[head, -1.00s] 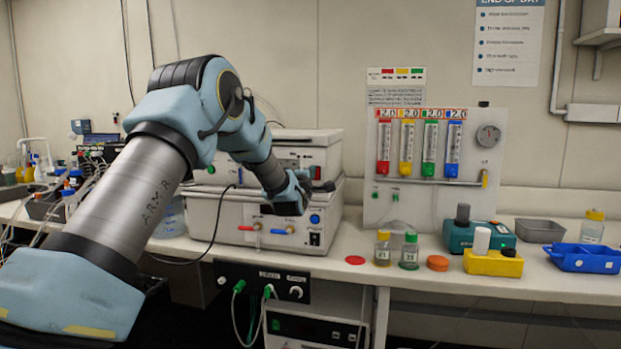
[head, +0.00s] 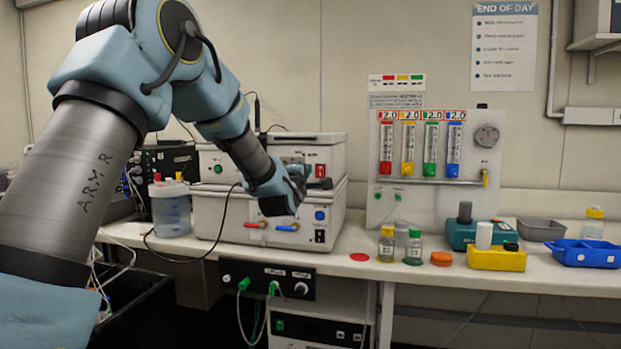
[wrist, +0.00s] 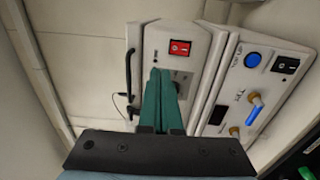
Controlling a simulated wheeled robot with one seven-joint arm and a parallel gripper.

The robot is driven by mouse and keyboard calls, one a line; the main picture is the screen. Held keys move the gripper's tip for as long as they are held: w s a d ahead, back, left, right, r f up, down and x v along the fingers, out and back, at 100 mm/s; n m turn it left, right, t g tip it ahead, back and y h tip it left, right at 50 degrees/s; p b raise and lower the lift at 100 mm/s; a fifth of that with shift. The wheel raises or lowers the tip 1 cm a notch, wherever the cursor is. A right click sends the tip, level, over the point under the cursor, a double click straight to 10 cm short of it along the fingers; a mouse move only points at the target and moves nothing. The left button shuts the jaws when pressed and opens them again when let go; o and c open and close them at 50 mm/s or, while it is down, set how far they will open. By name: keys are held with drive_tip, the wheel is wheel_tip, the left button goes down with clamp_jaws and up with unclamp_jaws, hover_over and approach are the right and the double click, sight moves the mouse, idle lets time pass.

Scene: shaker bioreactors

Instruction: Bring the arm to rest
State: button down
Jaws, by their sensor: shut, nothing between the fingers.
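My gripper (wrist: 161,75) shows in the wrist view as two teal fingers lying together, shut and empty. They point toward the front of the upper white box (wrist: 186,42), near its red switch; I cannot tell the exact gap. In the head view my arm reaches in from the left, and its wrist end is in front of the stacked white boxes at the bench's left part. The fingers are hard to make out there. The upper box (head: 328,152) and the lower box (head: 333,212) partly sit behind my forearm.
Two small bottles, yellow-capped (head: 386,243) and green-capped (head: 413,247), stand near the bench front beside a red disc (head: 359,257) and an orange lid (head: 441,259). A yellow block (head: 495,260) and blue tray (head: 587,254) lie right. A clear bottle (head: 171,210) stands left of the boxes.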

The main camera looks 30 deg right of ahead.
drive_tip(key=shift+s+a, duration=0.4)
drive_tip(key=shift+s, duration=0.1)
drive_tip(key=a+f+m+g+y, duration=0.35)
drive_tip(key=a+f, duration=0.45)
drive_tip(key=a, duration=0.5)
drive_tip(key=a+f+m+g+y, duration=0.25)
drive_tip(key=a+f+y, duration=0.35)
drive_tip(key=a, duration=0.6)
drive_tip(key=s+a+f+m+g+y, duration=0.1)
drive_tip(key=s+a+f, duration=0.4)
drive_tip(key=s+a, duration=0.5)
drive_tip(key=s+a+f+m+g+y, duration=0.2)
drive_tip(key=s+a+f+g, duration=0.3)
drive_tip(key=s+a, duration=0.6)
drive_tip(key=shift+a+m+g, duration=0.3)
drive_tip(key=shift+a+m, duration=0.3)
drive_tip(key=shift+m, duration=0.2)
drive_tip(key=shift+w+y, duration=0.1)
drive_tip(key=shift+y, duration=0.15)
